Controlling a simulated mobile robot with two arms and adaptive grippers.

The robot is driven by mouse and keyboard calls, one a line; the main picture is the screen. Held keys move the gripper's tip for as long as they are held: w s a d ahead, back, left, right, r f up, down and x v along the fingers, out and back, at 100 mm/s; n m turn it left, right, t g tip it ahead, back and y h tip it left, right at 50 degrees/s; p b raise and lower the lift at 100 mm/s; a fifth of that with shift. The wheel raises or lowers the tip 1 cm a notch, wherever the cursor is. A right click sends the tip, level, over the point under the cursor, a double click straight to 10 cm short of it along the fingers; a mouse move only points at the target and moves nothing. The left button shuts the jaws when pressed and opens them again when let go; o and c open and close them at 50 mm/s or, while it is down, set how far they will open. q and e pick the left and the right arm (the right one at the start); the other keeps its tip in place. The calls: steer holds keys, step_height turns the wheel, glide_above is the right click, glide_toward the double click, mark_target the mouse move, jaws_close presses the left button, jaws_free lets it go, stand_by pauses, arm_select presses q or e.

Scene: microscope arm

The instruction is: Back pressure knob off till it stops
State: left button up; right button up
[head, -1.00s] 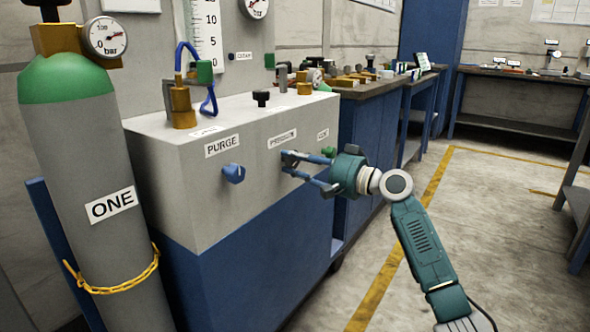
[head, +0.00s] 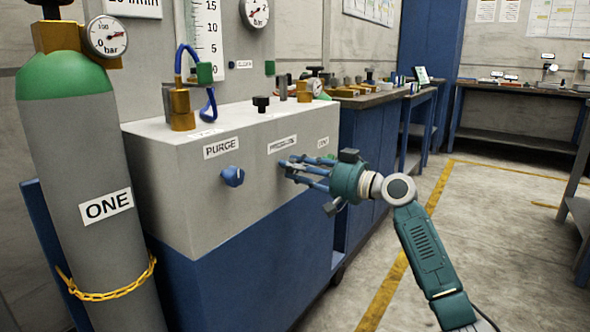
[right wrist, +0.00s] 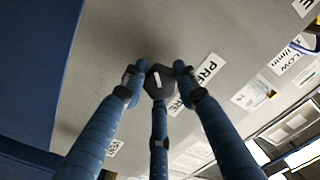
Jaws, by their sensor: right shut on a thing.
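The pressure knob (right wrist: 157,76) is dark with a white mark, on the grey cabinet front beside a label starting "PRE" (right wrist: 209,70) in the right wrist view. The three blue fingers of my right gripper (head: 287,166) are shut around this knob, fingertips at its sides. In the head view the fingers hide the knob, just below its label (head: 282,144). The white mark lies lengthwise across the knob's face, slightly tilted. My left gripper is not in view.
A blue purge knob (head: 232,176) sticks out left of my right gripper. A green knob shows partly behind the gripper, under the rightmost label (head: 323,143). A gas cylinder (head: 92,160) marked ONE stands at the left.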

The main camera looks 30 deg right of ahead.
steer(key=shift+a+f, duration=0.2)
steer(key=shift+f, duration=0.2)
steer(key=o, duration=1)
steer(key=shift+c, duration=0.2)
steer(key=shift+o, duration=1.1)
steer(key=shift+d+r, duration=0.1)
steer(key=shift+r, duration=0.1)
steer(key=v, duration=1.2)
